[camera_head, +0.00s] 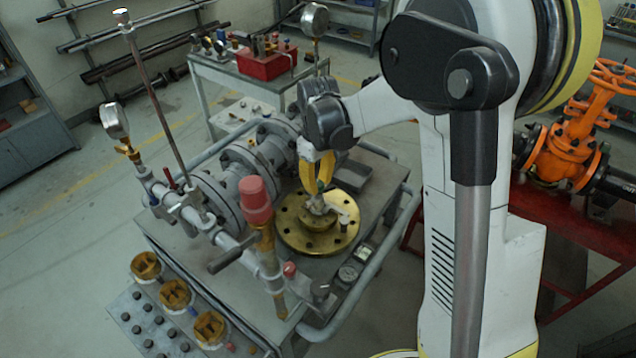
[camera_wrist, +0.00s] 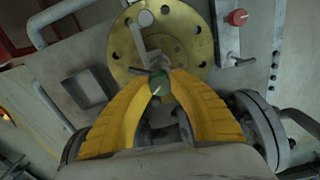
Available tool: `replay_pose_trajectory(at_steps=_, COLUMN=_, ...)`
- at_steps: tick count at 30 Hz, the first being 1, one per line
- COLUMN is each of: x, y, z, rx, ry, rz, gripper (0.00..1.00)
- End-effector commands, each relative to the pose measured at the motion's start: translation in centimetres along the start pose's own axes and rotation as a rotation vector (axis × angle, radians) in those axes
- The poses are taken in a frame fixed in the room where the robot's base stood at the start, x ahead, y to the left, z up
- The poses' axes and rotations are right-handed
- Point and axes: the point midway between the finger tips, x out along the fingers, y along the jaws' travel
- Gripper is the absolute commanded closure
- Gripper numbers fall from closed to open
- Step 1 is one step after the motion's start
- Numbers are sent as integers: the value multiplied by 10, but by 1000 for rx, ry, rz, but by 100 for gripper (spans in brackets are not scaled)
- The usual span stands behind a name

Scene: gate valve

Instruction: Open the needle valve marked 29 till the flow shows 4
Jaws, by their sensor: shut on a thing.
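My gripper (camera_head: 318,187) points down over the brass flange (camera_head: 293,235) on the grey cart. A small display (camera_head: 364,254) and a round dial (camera_head: 348,273) sit on the cart's front right edge. Their readings are too small to tell.
A red-capped post (camera_head: 256,200) and grey pipework (camera_head: 235,247) stand left of my gripper. A red knob (camera_wrist: 238,18) lies right of the flange in the wrist view. An orange gate valve (camera_head: 572,140) stands on a red bench at right. A pressure gauge (camera_head: 114,120) is at left.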

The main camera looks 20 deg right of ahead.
Motion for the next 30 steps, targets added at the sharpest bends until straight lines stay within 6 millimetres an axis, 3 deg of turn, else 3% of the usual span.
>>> replay_pose_trajectory(at_steps=15, x=0, y=0, z=0, rx=-356, ry=-1, rz=-1, gripper=100)
replay_pose_trajectory(at_steps=30, x=0, y=0, z=0, rx=-434, ry=-1, rz=-1, gripper=100)
